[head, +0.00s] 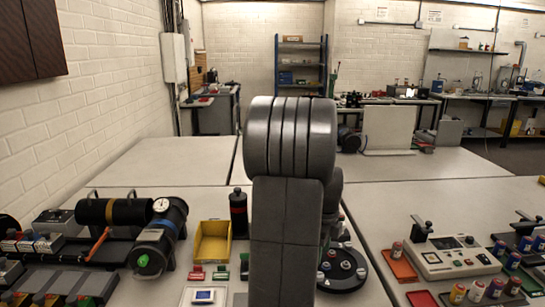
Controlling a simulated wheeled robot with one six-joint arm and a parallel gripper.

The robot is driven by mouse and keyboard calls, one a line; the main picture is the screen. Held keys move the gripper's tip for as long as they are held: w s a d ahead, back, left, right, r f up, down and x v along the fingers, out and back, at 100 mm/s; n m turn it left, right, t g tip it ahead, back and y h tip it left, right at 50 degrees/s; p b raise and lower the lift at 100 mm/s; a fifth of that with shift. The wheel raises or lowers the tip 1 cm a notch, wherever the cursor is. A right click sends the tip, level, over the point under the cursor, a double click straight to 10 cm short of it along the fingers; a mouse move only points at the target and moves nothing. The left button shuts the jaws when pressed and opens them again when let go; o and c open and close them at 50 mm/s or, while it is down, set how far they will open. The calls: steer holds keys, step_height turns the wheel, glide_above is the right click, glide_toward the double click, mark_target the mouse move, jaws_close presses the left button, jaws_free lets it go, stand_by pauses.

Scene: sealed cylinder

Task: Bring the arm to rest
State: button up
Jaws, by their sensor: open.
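My own arm (287,222) rises through the middle of the head view as a thick grey link topped by a ribbed, rounded joint. Part of another grey arm link shows just behind it on the right. My gripper is not visible, and the arm's far end is hidden or out of view. The arm hides a strip of the table behind it.
Left of my arm stand a dark bottle (239,213), a yellow bin (213,241) and a dark cylinder with a gauge (160,237). Right are a round black carousel (345,284) and a white device (447,256) among several small jars. The farther tabletop (165,162) is largely clear.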

step_height(320, 180, down, 7)
steer(key=shift+f, duration=0.2)
stand_by(0.4)
